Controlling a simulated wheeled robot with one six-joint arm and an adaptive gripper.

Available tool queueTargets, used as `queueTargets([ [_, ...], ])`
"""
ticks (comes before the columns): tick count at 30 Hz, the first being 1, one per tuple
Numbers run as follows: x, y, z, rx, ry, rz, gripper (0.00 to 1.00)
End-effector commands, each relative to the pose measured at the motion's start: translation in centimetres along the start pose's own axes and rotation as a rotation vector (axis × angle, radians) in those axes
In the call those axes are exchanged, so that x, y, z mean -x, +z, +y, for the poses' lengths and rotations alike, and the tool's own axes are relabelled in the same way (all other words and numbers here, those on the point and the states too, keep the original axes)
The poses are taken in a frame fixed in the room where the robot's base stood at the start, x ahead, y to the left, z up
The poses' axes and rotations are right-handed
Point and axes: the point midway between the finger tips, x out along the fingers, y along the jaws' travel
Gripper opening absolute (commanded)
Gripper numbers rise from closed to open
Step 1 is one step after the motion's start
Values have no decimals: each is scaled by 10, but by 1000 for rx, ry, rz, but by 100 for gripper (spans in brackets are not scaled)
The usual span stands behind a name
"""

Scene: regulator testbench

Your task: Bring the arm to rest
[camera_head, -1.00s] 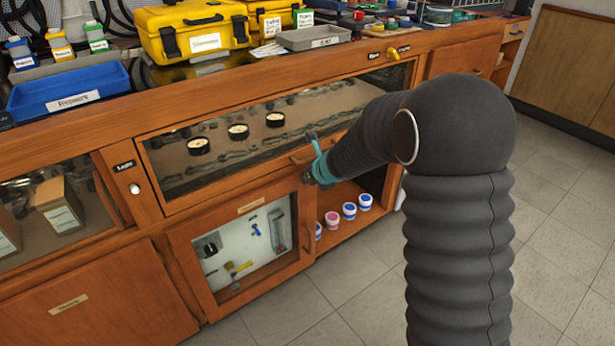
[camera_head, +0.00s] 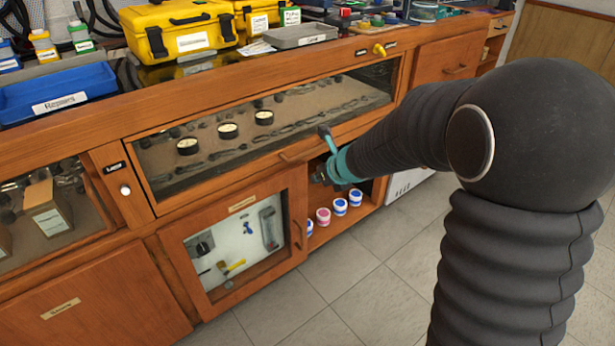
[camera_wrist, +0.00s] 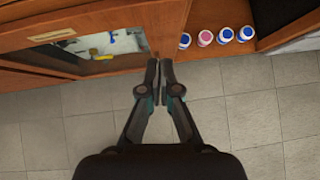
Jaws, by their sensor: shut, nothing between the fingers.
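My gripper (camera_wrist: 160,75) is shut and empty in the wrist view, its two dark fingers together above the tiled floor, with the cabinet front beyond the tips. In the head view my gripper (camera_head: 322,177) is small and dark beyond a teal band, in front of the open cabinet shelf. My arm in its dark ribbed sleeve reaches in from the right and bends at a rounded elbow. The fingers hide part of the cabinet edge in the wrist view.
A wooden bench (camera_head: 215,85) holds yellow cases (camera_head: 180,30) and a blue tray (camera_head: 58,92). A glazed drawer (camera_head: 260,125) shows round gauges. The tiled floor (camera_head: 385,275) in front is clear.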

Motion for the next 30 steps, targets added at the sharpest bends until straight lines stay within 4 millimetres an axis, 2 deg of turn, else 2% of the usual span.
queueTargets([
  [1,11,2,-1,0,-1,-1,0],
  [6,27,1,-1,1,1,0,0],
  [13,32,0,-1,-5,2,1,0],
  [17,32,-1,-5,-87,-17,1,0],
  [20,32,1,-20,-267,-87,-17,0],
  [25,41,-16,-59,-808,-279,-90,0],
  [30,85,-44,-89,-1402,-484,-236,0],
])
